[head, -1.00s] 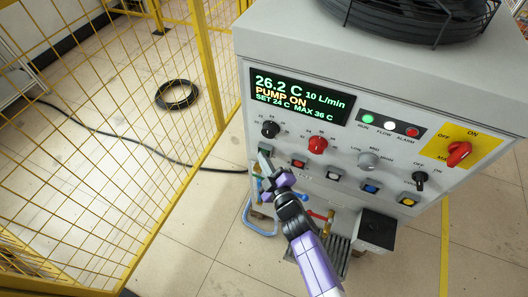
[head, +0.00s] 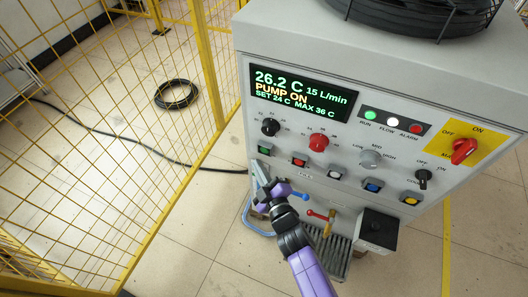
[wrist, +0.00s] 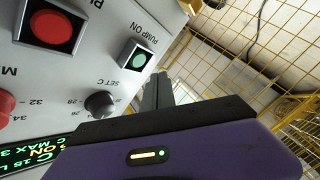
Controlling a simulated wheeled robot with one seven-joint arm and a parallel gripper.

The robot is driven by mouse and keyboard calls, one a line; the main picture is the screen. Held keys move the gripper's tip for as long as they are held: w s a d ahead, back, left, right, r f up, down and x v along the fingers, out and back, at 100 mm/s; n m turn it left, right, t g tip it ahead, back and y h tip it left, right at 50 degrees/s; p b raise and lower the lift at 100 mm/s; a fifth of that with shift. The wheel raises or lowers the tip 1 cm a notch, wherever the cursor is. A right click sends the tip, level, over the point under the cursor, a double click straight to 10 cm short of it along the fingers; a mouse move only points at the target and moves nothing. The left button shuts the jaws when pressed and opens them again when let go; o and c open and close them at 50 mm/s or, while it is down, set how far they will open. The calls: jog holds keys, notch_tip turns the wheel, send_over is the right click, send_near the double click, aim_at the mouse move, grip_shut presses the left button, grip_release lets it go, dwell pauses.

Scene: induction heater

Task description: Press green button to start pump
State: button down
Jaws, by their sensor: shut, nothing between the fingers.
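The green button (head: 264,149) sits at the left end of the lower button row on the grey cabinet front (head: 330,185). In the wrist view the green button (wrist: 139,59) shows in a square dark frame under the label PUMP ON. My gripper (head: 258,170) is shut and empty, just below the green button in the head view. In the wrist view its fingers (wrist: 157,92) are together, beside the button and apart from it. The display (head: 300,91) reads PUMP ON, 26.2 C and 15 L/min.
A red button (head: 299,160) is right of the green one, with white, blue and yellow buttons farther right. A black knob (head: 270,127) is above. Blue and red valve handles lie below. A yellow mesh fence (head: 120,130) stands left.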

jog(key=shift+s+a+b, duration=0.25)
jog(key=shift+s+b, duration=0.4)
jog(key=shift+s, duration=0.05)
jog(key=shift+s+a+b, duration=0.2)
jog(key=shift+s+b, duration=0.45)
jog(key=s+a+b, duration=0.3)
jog(key=s+b, duration=0.7)
jog(key=b, duration=0.2)
jog(key=shift+s+a, duration=0.15)
jog(key=shift+a, duration=0.25)
jog(key=shift+r, duration=0.1)
